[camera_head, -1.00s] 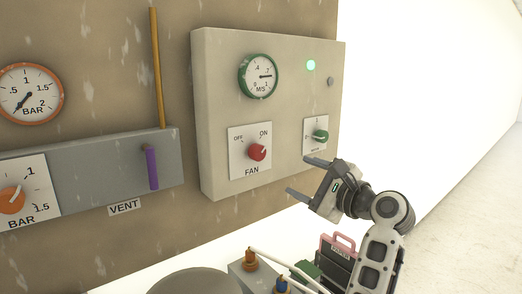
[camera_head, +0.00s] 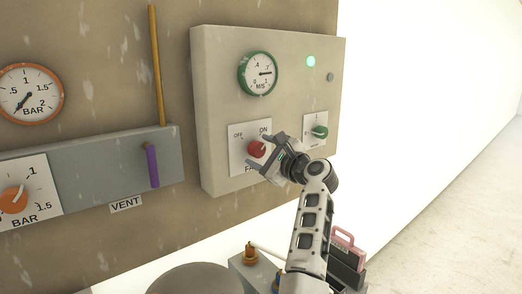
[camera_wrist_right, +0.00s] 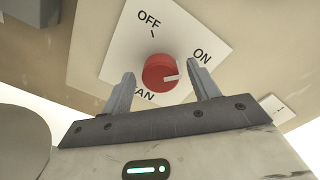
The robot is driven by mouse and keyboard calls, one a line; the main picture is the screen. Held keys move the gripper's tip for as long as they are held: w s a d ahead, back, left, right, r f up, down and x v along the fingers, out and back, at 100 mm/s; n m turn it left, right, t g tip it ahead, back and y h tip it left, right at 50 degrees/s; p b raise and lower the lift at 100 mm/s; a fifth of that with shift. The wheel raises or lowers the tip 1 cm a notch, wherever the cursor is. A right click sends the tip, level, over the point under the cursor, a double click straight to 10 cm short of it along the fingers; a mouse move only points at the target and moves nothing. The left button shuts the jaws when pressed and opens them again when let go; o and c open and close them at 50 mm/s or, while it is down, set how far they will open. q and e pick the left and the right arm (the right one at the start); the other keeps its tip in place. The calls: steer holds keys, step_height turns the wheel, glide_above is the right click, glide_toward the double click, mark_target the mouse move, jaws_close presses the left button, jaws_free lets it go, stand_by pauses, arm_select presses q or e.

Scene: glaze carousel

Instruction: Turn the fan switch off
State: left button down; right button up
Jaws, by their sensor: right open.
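The red fan switch (camera_head: 256,148) is a round knob on a white plate marked OFF, ON and FAN, on the beige panel. My right gripper (camera_head: 268,150) is open in front of the plate. In the wrist view its fingers (camera_wrist_right: 163,80) stand to the left and right of the knob's lower part, with gaps on both sides. I cannot tell how deep the fingertips reach. My left gripper is not in view.
On the same panel are a green-rimmed M/S gauge (camera_head: 258,73), a lit green lamp (camera_head: 311,62) and a green knob (camera_head: 320,132) close to the right of my gripper. A purple-handled vent lever (camera_head: 152,167) and an orange knob (camera_head: 13,200) are further left.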

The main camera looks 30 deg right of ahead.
steer(key=shift+w, duration=0.3)
steer(key=c, duration=1)
steer(key=shift+o, duration=0.2)
